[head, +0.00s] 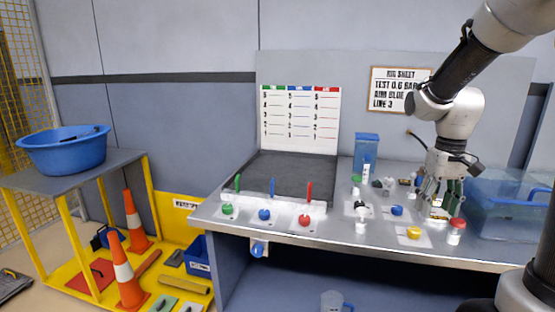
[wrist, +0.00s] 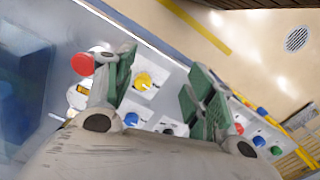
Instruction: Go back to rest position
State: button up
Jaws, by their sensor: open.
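My gripper (head: 438,200) is open over the right part of the metal bench (head: 335,229), at the end of my arm, which comes in from the upper right. In the wrist view its two green-padded fingers (wrist: 163,85) stand wide apart with nothing held between them. A red-capped white bottle (head: 456,232) stands just in front of the gripper. Its red cap (wrist: 82,64) shows beside the left finger in the wrist view.
A translucent blue tank (head: 510,205) stands right of the gripper. A blue cap (head: 397,210) and several small bottles crowd the bench to the left. A blue container (head: 366,153) stands behind.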

jog(key=s+a+r+t, duration=0.2)
jog(key=s+r, duration=0.2)
jog(key=s, duration=0.4)
jog(key=s+a+r+t, duration=0.1)
jog(key=s+r+t, duration=0.1)
jog(key=s+r, duration=0.2)
jog(key=s, duration=0.3)
jog(key=shift+s+a+t, duration=0.35)
jog(key=shift+a+t, duration=0.05)
jog(key=shift+c, duration=0.3)
dwell(1.0)
